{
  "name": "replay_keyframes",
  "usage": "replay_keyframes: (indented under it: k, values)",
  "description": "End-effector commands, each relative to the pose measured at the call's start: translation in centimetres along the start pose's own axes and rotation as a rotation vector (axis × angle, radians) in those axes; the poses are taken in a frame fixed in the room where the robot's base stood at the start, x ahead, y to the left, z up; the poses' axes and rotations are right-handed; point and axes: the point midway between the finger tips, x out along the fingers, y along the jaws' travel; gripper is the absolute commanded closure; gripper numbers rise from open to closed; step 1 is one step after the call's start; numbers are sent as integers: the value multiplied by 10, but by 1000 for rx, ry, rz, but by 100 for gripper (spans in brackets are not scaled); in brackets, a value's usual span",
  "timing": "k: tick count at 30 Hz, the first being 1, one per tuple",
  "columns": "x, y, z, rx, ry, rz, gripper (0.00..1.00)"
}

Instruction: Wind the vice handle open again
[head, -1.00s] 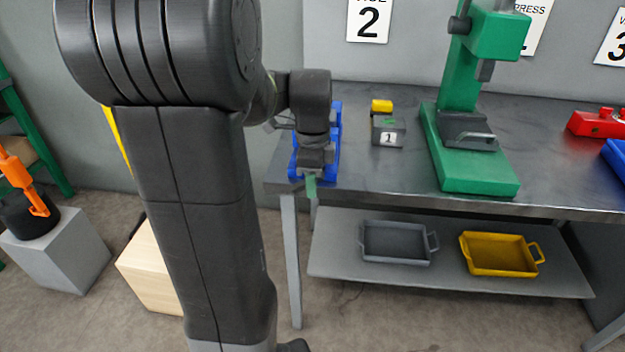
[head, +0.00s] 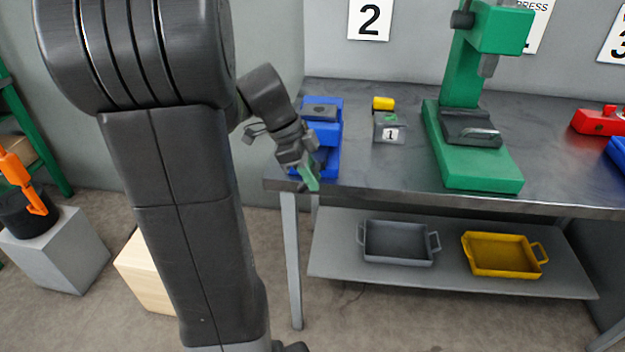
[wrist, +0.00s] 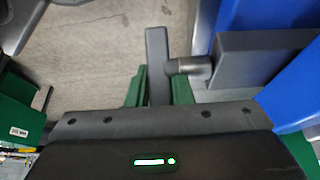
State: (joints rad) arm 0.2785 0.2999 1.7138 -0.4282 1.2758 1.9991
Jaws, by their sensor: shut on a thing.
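The blue vice (head: 328,135) stands at the left front corner of the bench, and its blue body also shows at the right of the wrist view (wrist: 292,90). In the wrist view a grey handle bar (wrist: 157,48) is joined by a short round shaft (wrist: 190,66) to the vice's grey front block (wrist: 255,58). My gripper (head: 309,180) is at the vice's front, tilted, with its green fingers pointing down and right. In the wrist view the gripper (wrist: 158,92) is shut on the handle bar, one green finger on each side. The bar's lower end is hidden.
A grey block marked 1 (head: 389,130) and a small yellow piece (head: 383,104) lie right of the vice. A green press (head: 470,150) stands beyond them. A grey tray (head: 398,243) and a yellow tray (head: 503,254) sit on the lower shelf. Bench top between vice and press is partly clear.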

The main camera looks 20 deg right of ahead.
Motion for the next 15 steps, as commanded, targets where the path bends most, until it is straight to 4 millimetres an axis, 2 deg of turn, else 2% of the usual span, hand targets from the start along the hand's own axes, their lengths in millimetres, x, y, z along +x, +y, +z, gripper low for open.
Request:
replay_keyframes:
  k: [15]
  values:
    - [3, -1, 10, -1, 494, -4, 100]
